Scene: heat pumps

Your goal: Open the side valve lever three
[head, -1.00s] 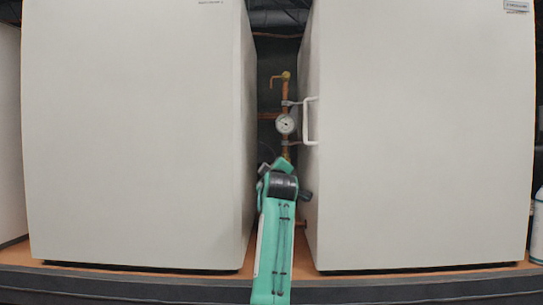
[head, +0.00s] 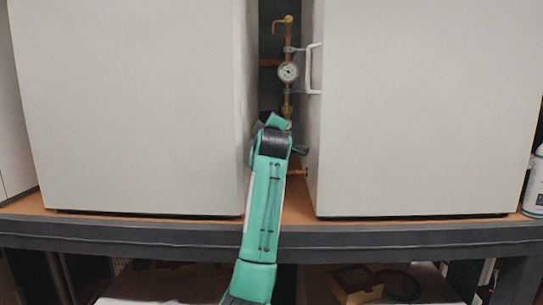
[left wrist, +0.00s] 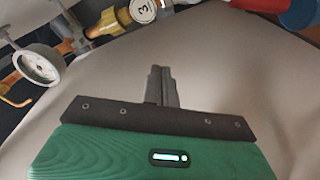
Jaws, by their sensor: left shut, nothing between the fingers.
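A round white tag marked "3" (left wrist: 143,10) hangs at the top of the left wrist view, beside yellow fittings (left wrist: 108,22). I cannot clearly make out the lever itself. A red part (left wrist: 262,4) shows at the top right corner. My left gripper (left wrist: 162,72) is shut and empty, in front of the white cabinet side and below the tag, apart from the fittings. In the head view my green left arm reaches into the gap between two cabinets, and its gripper is mostly hidden. My right gripper is not in view.
A copper pipe (head: 289,42) with a round gauge (head: 288,72) stands in the narrow gap. White cabinets stand left (head: 130,110) and right (head: 430,110) of it. A white handle (head: 312,68) sticks out beside the gauge. The gauge also shows in the wrist view (left wrist: 38,66).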

